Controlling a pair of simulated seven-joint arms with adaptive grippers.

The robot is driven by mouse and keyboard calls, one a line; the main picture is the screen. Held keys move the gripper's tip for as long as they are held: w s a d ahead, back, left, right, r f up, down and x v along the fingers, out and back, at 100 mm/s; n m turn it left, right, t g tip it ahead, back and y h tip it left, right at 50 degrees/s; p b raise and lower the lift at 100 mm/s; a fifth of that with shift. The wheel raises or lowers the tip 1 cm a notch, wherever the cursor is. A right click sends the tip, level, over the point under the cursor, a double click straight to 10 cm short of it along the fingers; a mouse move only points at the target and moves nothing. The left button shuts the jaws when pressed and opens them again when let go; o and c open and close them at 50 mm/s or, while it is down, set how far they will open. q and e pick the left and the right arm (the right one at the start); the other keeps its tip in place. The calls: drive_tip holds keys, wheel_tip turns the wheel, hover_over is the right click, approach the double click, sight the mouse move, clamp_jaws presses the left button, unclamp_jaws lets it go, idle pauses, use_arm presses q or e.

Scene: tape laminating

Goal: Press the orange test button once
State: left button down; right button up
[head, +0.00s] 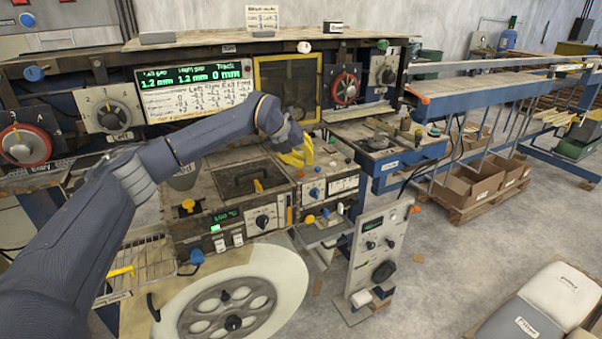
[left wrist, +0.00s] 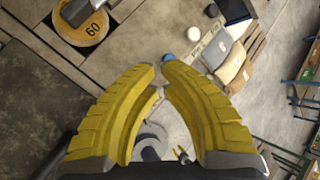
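A small orange button (head: 310,219) shows low on the front of the worn control box (head: 340,185), right of centre in the head view; I cannot read a label on it. My left gripper (head: 304,150) has yellow fingers and is above the back of this box, higher than the button and apart from it. In the left wrist view the fingertips (left wrist: 160,68) come together with almost no gap and nothing held between them. The orange button cannot be made out in that view. My right gripper is in neither view.
A blue knob (head: 314,192) sits on the same box. To its left is a heater-like unit (head: 240,190) with a handle and a green display. A grey control pedestal (head: 375,250) stands in front at right. A yellow-framed window (head: 288,85) is behind the gripper.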

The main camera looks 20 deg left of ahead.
use_arm(q)
drive_tip(key=shift+r, duration=0.15)
wheel_tip(320, 180, up, 5)
drive_tip(key=shift+f, duration=0.1)
idle(0.7)
idle(0.4)
